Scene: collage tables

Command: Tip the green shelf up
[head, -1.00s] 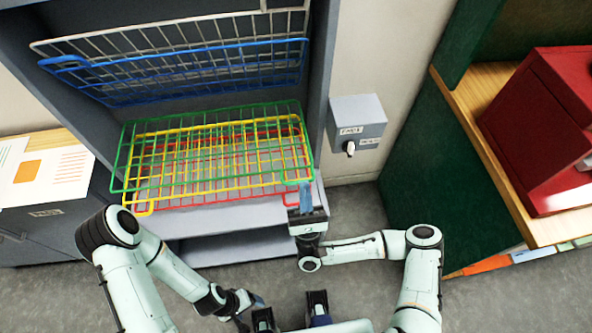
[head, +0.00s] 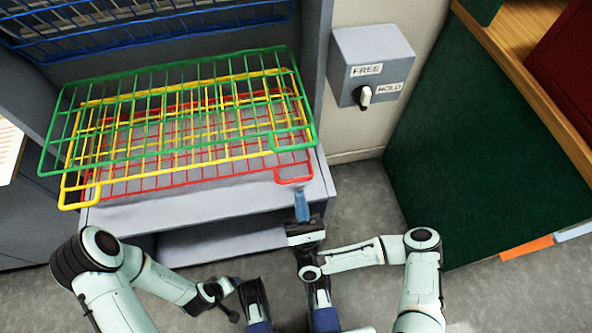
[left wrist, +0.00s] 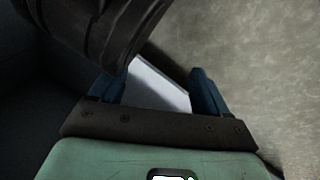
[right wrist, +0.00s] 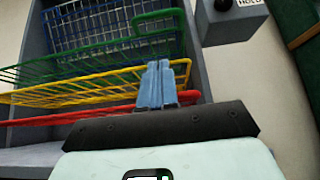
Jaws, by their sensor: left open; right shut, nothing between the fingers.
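The green shelf (head: 181,88) is a wire rack in the grey cabinet, the top one of three lower racks, lying roughly flat with its front edge toward me. It also shows in the right wrist view (right wrist: 88,60). The yellow shelf (head: 80,190) and red shelf (head: 294,174) lie under it. My right gripper (head: 302,207) is shut and empty, in front of the cabinet near the shelves' front right corner; in the right wrist view its fingers (right wrist: 158,84) overlap the racks in the picture. Whether they touch is unclear. My left gripper (left wrist: 156,92) is open and empty, low by the floor.
A blue shelf (head: 150,35) stands tipped up at the back above the green one. A grey switch box (head: 372,62) with FREE and HOLD labels and a white knob is on the wall right of the cabinet. A dark green panel (head: 480,150) stands at the right.

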